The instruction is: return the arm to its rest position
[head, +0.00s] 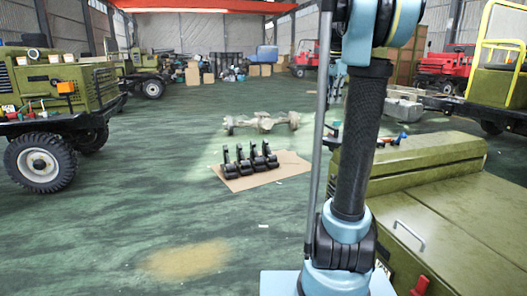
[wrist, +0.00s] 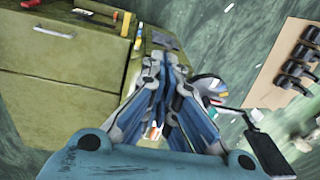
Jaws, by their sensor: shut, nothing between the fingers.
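My gripper (wrist: 163,72) shows in the wrist view with its blue and grey fingers drawn together and nothing between them. It hangs over the floor beside the olive-green cabinet (wrist: 62,85). My arm (head: 360,140), with a black tube and light blue joints, stands upright in the right half of the head view. The gripper cannot be made out clearly in the head view.
The olive cabinet (head: 450,225) stands close on the right, with small tools on top. Black parts (head: 250,160) stand on a cardboard sheet (head: 287,168). An axle (head: 262,122) lies beyond. A green truck (head: 55,105) is at left. The green floor (head: 120,220) front left is clear.

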